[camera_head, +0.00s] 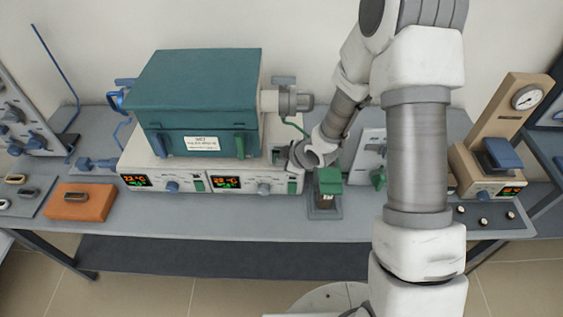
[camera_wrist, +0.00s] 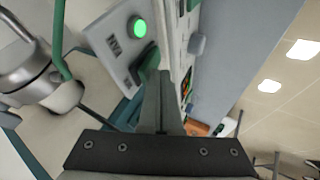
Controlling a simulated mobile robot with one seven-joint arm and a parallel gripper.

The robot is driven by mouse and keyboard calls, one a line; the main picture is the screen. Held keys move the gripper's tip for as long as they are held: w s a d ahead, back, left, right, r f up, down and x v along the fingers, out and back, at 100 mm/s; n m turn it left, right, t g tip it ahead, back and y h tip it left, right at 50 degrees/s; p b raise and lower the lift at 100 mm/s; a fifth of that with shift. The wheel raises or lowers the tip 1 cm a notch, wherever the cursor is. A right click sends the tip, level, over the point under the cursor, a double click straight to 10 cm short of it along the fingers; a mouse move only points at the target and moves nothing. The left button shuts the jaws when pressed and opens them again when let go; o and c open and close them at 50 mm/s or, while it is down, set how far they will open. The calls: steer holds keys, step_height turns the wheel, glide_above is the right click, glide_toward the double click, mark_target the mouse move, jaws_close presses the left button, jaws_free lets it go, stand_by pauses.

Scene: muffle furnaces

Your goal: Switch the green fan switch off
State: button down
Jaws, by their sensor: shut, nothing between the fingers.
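In the wrist view, a green switch (camera_wrist: 149,62) sits on a pale panel (camera_wrist: 118,48), partly hidden by my fingers. A round green lamp (camera_wrist: 140,28) beside it glows brightly. My gripper (camera_wrist: 163,75) is shut and empty, with its fingertips close beside the green switch; I cannot tell if they touch it. In the head view, my wrist is at the right end of the furnace base (camera_head: 215,205), below the teal furnace (camera_head: 200,95). The switch cannot be made out there.
A grey cylindrical fitting (camera_head: 288,101) with a green hose sticks out from the furnace's right side, close to my wrist. A small green-topped device (camera_head: 329,182) stands to the right. An orange block (camera_head: 80,202) lies at left on the grey bench (camera_head: 250,228).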

steer(key=shift+r, duration=0.1)
steer(key=p, duration=0.2)
steer(key=shift+w+g+p, duration=0.3)
steer(key=shift+w+g, duration=0.05)
steer(key=shift+g, duration=0.05)
steer(key=shift+r, duration=0.1)
steer(key=shift+r+p, duration=0.55)
steer(key=shift+r, duration=0.2)
